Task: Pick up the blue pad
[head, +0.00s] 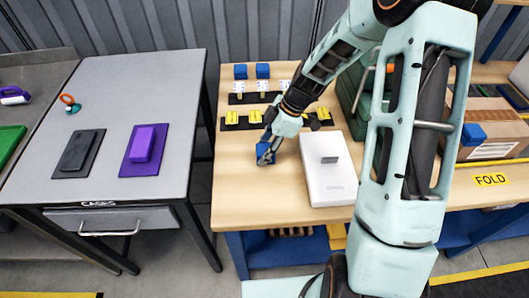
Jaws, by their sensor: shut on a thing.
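A small blue pad (263,149) is at my gripper (267,158), above the front left part of the wooden table. My gripper points down and is shut on the blue pad. Its fingers cover part of the pad. I cannot tell whether the pad touches the table. Two more blue blocks stand at the back left of this table, one on the left (240,71) and one on the right (262,70). Another blue block (473,134) is by the cardboard carton at the right.
A white box (325,185) lies right of my gripper. Yellow pieces on a black strip (243,119) are behind it. A grey table (85,190) with a purple block (143,146) and a dark block (76,150) stands left, across a gap. The front left wooden tabletop (240,200) is clear.

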